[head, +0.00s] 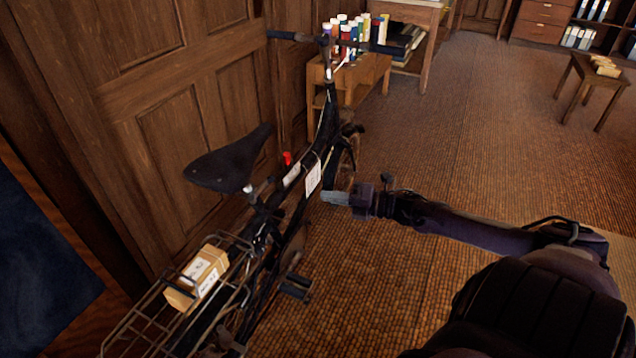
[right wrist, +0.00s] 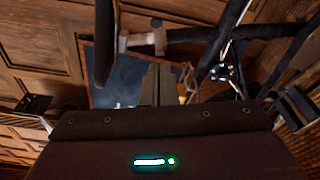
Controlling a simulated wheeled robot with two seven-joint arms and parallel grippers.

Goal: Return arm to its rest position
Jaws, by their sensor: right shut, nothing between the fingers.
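My right arm (head: 470,226) reaches in from the right of the head view, stretched out to the left over the floor. My right gripper (head: 334,197) is at its end, shut and empty, close to the frame of a black bicycle (head: 262,228). I cannot tell whether its tip touches the bicycle. In the right wrist view the shut fingers (right wrist: 158,86) point up the picture, with dark bicycle tubes (right wrist: 218,34) around and beyond them. My left gripper is not in view.
The bicycle leans near a wood-panelled wall (head: 165,130), with a box (head: 198,278) on its rear rack. A small wooden cabinet (head: 365,76) with several bottles stands behind it. A stool (head: 592,82) is at the far right. The woven floor (head: 450,130) between is clear.

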